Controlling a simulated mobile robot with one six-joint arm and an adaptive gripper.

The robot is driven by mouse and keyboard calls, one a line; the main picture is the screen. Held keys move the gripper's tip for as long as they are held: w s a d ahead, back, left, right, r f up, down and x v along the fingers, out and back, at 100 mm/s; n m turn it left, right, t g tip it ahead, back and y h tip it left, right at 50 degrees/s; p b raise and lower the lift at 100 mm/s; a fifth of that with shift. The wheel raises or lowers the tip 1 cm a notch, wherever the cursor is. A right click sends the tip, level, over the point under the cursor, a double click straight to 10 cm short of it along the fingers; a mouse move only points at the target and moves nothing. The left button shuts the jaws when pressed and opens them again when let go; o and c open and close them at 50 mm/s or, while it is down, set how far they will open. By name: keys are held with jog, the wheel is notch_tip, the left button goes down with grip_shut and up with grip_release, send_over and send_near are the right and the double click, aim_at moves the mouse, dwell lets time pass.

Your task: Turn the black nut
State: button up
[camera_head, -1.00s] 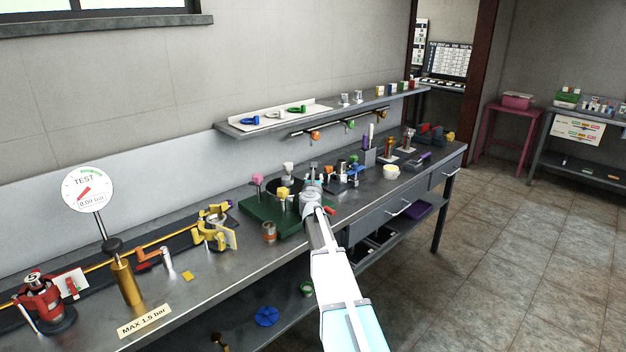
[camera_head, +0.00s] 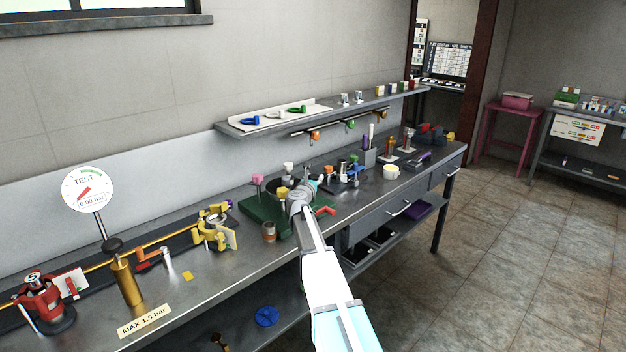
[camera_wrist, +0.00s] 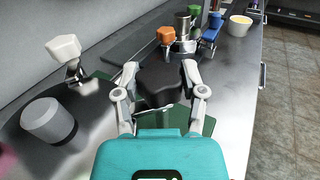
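The black nut (camera_wrist: 160,86) is a dark, blocky knob in the middle of the wrist view. My gripper (camera_wrist: 160,70) has its two grey fingers spread, one on each side of the nut. The fingertips look close to its sides, but I cannot tell whether they touch. In the head view my gripper (camera_head: 303,190) is over the green base plate (camera_head: 262,219) on the bench, and my arm hides the nut there.
A white knob (camera_wrist: 64,48) and a grey cylinder (camera_wrist: 48,121) stand left of my gripper. An orange knob (camera_wrist: 166,36) and a blue part (camera_wrist: 211,29) stand beyond it. A red handle (camera_head: 325,211) is just right of my gripper. The bench front is fairly clear.

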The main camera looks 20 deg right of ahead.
jog(key=o, duration=0.4)
jog(key=shift+c, duration=0.2)
jog(key=v, duration=1.2)
jog(key=shift+r, duration=0.1)
dwell(0.4)
